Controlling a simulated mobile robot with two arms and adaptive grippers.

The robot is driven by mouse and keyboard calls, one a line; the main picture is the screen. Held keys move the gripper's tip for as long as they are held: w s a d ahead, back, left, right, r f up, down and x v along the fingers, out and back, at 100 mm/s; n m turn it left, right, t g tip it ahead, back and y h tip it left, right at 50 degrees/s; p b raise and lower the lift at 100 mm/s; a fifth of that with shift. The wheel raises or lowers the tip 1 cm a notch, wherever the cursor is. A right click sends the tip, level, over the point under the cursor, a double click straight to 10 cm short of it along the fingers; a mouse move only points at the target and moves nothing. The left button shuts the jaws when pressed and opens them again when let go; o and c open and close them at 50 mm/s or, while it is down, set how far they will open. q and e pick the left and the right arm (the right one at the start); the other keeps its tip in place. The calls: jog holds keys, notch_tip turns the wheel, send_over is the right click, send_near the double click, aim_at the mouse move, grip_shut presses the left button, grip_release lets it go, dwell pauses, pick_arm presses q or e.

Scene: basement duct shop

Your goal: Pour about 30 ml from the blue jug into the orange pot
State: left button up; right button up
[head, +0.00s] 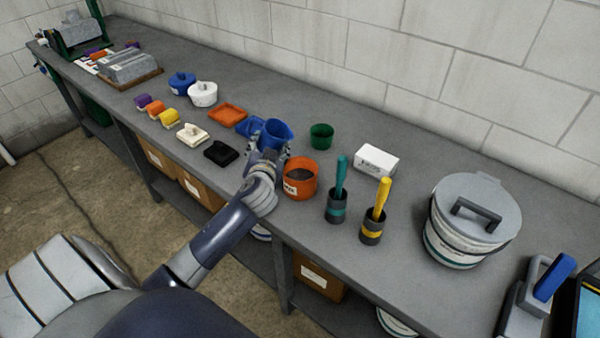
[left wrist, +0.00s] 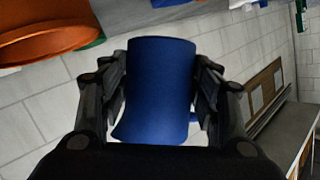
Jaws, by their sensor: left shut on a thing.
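The blue jug (head: 273,132) is in my left gripper (head: 268,150), just left of the orange pot in the head view. The jug (left wrist: 160,90) fills the middle of the left wrist view, with a dark finger on each side of it. My left gripper (left wrist: 160,95) is shut on the jug. The orange pot (head: 300,188) stands on the bench near its front edge, with dark contents showing inside. Its orange side also shows at the upper left of the left wrist view (left wrist: 45,35). I cannot see what is in the jug. My right gripper is not in view.
A green cup (head: 321,136) stands behind the pot. To the right are a teal-handled brush (head: 340,180) and a yellow-handled brush (head: 378,205) in dark holders, a white box (head: 376,160) and a large lidded bucket (head: 470,220). An orange tray (head: 227,115) lies left of the jug.

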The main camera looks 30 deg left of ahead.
pick_arm(q)
jog(key=shift+d+f+m+b, duration=0.2)
jog(key=shift+f+m+b, duration=0.1)
jog(key=shift+f, duration=0.1)
jog(key=shift+w+d+r+y, duration=0.1)
jog(key=shift+d+r+y, duration=0.05)
jog(key=shift+y, duration=0.15)
jog(key=shift+d+r+m, duration=0.25)
jog(key=shift+r+m, duration=0.1)
jog(key=shift+m, duration=0.15)
jog(key=shift+w+d+r+t+y, duration=0.1)
jog(key=shift+d+r+t+y, duration=0.1)
jog(key=shift+t+y, duration=0.15)
jog(key=shift+d+f+m+y+b, duration=0.2)
jog(key=shift+f+m+y+b, duration=0.15)
jog(key=shift+m+b, duration=0.55)
jog(key=shift+r+m+t+p, duration=0.25)
jog(key=shift+r+m+p, duration=0.1)
jog(key=shift+r+m, duration=0.2)
jog(key=shift+r, duration=0.15)
jog(key=shift+m+t+y, duration=0.3)
jog(key=shift+m, duration=0.15)
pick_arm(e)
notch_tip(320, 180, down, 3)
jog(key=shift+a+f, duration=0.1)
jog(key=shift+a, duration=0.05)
